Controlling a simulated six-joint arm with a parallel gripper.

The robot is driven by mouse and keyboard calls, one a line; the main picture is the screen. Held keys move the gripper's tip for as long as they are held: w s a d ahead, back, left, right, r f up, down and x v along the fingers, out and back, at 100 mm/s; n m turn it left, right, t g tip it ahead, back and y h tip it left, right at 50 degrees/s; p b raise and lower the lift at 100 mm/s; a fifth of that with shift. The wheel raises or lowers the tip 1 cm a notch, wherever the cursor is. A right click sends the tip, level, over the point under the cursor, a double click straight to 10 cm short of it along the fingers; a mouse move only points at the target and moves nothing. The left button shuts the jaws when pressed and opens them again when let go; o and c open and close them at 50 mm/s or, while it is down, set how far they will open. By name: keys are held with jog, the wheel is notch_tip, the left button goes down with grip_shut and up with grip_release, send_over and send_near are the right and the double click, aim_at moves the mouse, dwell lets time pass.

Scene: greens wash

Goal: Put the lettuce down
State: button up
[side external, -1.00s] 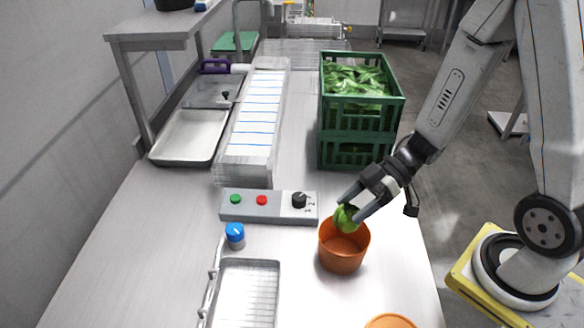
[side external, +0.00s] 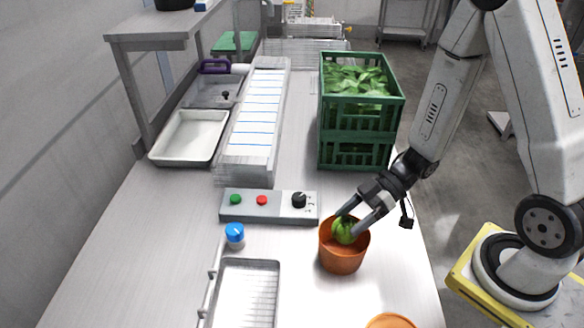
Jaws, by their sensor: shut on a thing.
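The lettuce (side external: 343,232) is a small green bunch held between the fingers of my gripper (side external: 352,222). My gripper is shut on it and points down and left into the mouth of an orange-brown pot (side external: 342,257). The lettuce sits at the level of the pot's rim, partly inside. Its lower part is hidden by the pot's front wall, so I cannot tell whether it touches the bottom.
A green crate (side external: 360,128) full of leaves stands behind the pot. A control box (side external: 268,207) with buttons, a blue-capped knob (side external: 235,235) and a wire-bottomed basin (side external: 246,295) lie to the left. An orange round thing (side external: 390,321) is at the front edge.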

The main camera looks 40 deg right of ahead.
jog(key=shift+f, duration=0.45)
jog(key=o, duration=1.1)
jog(key=shift+r, duration=0.15)
jog(key=shift+d+r, duration=0.1)
jog(key=shift+r, duration=0.45)
jog(key=shift+v, duration=5.9)
jog(key=shift+f, duration=0.1)
